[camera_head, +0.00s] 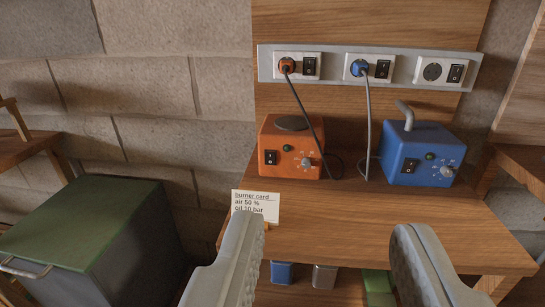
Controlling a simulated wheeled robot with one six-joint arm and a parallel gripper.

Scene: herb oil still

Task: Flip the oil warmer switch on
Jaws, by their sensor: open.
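An orange box (291,133) with a dark round plate on top stands on the wooden shelf. Its front has a black rocker switch (271,158), a dark green lamp and a knob. A blue box (418,150) with a grey bent pipe on top stands to its right, with its own black rocker switch (410,166), green lamp and knob. No label shows which box is the oil warmer. The rocker positions are too small to tell. My gripper (327,225) is open and empty, in front of and below both boxes, touching neither.
A wall power strip (336,67) has three sockets, each beside a black switch; a dark cord and a grey cord are plugged in. A burner card (255,206) stands at the shelf's front left. A green-topped cabinet (80,222) is at left. The shelf (400,210) is clear in front.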

